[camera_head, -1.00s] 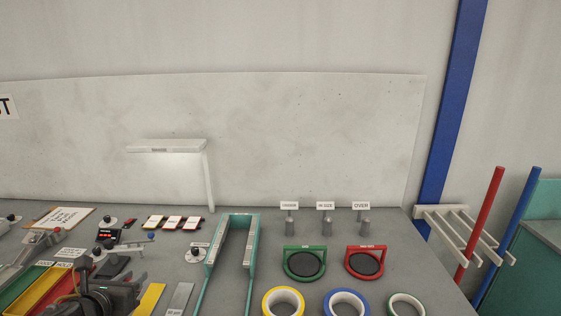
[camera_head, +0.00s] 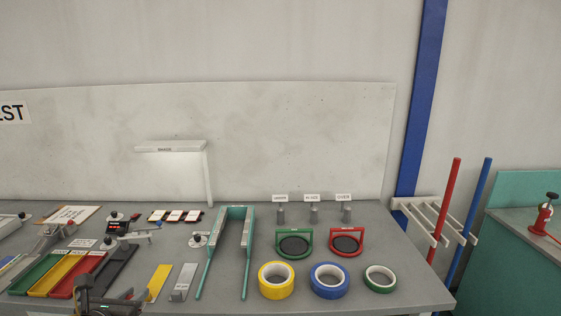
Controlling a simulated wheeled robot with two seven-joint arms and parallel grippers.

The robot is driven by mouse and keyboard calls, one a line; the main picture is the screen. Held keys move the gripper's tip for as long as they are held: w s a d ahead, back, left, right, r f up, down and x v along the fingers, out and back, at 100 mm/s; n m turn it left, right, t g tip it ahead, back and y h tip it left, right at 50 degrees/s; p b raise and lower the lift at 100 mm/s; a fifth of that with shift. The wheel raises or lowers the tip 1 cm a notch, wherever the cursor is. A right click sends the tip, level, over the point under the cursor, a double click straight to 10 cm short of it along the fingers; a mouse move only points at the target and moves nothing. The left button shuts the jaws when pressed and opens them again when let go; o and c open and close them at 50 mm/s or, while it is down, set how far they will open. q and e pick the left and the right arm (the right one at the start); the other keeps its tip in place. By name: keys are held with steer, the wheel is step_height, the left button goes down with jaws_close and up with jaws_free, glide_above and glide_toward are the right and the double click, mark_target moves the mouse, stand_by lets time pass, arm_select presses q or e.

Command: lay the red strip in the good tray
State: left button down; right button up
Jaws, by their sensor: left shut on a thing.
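My left gripper (camera_head: 97,299) is at the bottom left of the head view, over the near ends of the trays. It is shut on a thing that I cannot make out. No loose red strip shows clearly on the bench. I cannot read which label says good. My right gripper is not in view.
A yellow strip (camera_head: 158,281) and a grey plate (camera_head: 183,281) lie right of the gripper. Yellow (camera_head: 276,281), blue (camera_head: 329,281) and green (camera_head: 379,279) tape rolls lie at the front right. A lamp (camera_head: 170,148) stands at the back.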

arm_select(q)
steer(key=s+d+r+m+g+h, duration=0.1)
steer(key=d+m+h, duration=0.1)
steer(key=d, duration=1)
steer(key=s+d+r+m+h, duration=0.1)
steer(key=d+r+m+h, duration=0.15)
steer(key=d, duration=1.05)
steer(key=w+a+r+n+y, duration=0.2)
steer(key=w+a+r, duration=0.1)
steer(key=a, duration=0.4)
steer(key=w+a+r+n+y, duration=0.2)
steer(key=w+a+r, duration=0.1)
steer(key=a, duration=0.4)
steer(key=shift+a+r+n+t+y, duration=0.2)
steer(key=shift+r+n+t+y, duration=0.1)
steer(key=shift+n+t+y, duration=0.1)
